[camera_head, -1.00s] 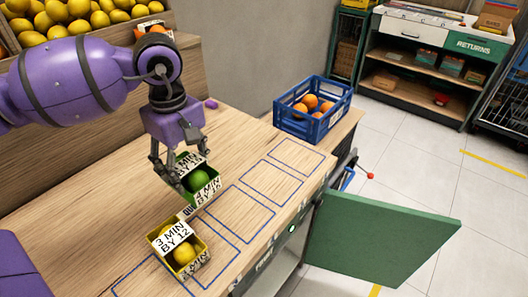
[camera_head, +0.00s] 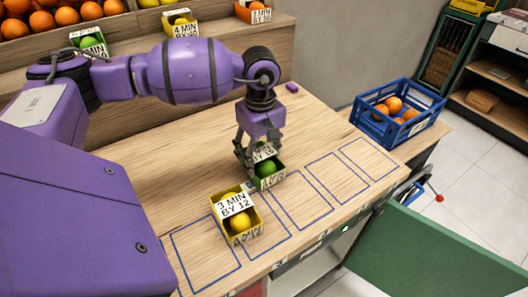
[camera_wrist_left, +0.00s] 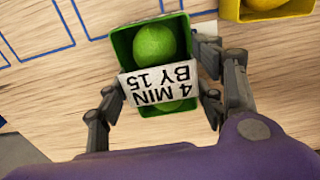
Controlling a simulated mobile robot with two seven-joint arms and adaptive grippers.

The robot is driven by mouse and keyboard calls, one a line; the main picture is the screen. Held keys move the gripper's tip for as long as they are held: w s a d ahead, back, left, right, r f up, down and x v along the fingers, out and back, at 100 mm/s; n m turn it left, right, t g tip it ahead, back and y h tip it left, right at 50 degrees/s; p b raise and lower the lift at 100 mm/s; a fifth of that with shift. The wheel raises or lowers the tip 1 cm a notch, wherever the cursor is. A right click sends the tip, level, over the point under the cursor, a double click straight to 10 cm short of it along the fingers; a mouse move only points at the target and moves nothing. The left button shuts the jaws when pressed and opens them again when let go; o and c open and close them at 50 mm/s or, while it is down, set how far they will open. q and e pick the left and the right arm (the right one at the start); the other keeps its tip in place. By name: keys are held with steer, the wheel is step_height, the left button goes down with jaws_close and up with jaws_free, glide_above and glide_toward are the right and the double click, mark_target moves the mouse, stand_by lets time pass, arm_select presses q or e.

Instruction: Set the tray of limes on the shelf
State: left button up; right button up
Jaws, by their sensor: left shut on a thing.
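The small green tray (camera_head: 272,185) holds limes (camera_head: 266,168) and has a white label. My left gripper (camera_head: 247,157) is shut on it, above or on the wooden counter, just behind the blue outlines; I cannot tell whether it touches the wood. In the left wrist view the green tray (camera_wrist_left: 121,44) sits between the fingers (camera_wrist_left: 162,104), its label reading "4 MIN BY 15". The wooden shelf (camera_head: 222,37) runs along the back left. Another green tray (camera_head: 89,45) stands on it, partly behind my arm. My right gripper is not in view.
A yellow tray (camera_head: 247,237) with lemons stands on the counter close to the green tray. A blue crate (camera_head: 402,133) of oranges is at the right. Yellow (camera_head: 182,30) and orange (camera_head: 254,16) trays stand on the shelf. A green door (camera_head: 440,250) hangs open in front.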

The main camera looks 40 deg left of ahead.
arm_select(q)
steer(key=o, duration=1.3)
steer(key=shift+f, duration=0.1)
